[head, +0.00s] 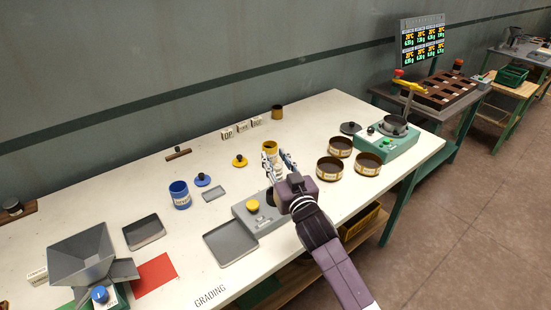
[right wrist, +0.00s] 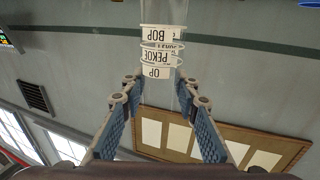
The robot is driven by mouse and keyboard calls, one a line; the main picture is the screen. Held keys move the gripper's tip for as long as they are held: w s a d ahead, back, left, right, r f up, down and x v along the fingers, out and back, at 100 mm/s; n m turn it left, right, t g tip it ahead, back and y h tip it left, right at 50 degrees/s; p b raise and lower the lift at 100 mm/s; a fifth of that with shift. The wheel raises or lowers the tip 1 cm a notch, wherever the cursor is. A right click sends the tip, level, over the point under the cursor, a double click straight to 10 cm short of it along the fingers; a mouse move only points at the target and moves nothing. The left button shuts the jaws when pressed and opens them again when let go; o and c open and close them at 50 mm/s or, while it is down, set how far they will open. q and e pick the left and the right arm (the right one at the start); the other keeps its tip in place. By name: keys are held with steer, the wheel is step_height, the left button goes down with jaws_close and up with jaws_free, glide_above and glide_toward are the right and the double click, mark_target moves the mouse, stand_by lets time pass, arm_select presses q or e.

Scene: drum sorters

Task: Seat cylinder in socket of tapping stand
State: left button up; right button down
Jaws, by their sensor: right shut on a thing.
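My right gripper (head: 279,160) is shut on a clear cylinder with pale bands (head: 278,172), above the back right part of the grey tapping stand (head: 262,222). In the right wrist view the cylinder (right wrist: 161,50) runs between the fingers (right wrist: 160,105), with white bands lettered BOP, PEKOE and OP upside down. The stand is a grey box with a yellow button on top. My gripper and arm cover part of its right side, so the socket and the cylinder's lower end cannot be made out clearly. My left gripper is not in view.
A yellow can (head: 270,147) stands just behind the gripper. Round brown sieves (head: 330,169) stand to the right, near a green machine (head: 388,144). A grey tray (head: 231,243) lies left of the stand. A blue can (head: 180,196) stands farther left.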

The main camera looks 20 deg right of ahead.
steer(key=shift+f+b, duration=0.45)
steer(key=shift+f, duration=0.25)
steer(key=c, duration=1.4)
jaws_free()
steer(key=shift+r, duration=0.1)
steer(key=shift+s, duration=0.1)
steer(key=s, duration=1.2)
steer(key=shift+d, duration=0.2)
steer(key=shift+w, duration=0.1)
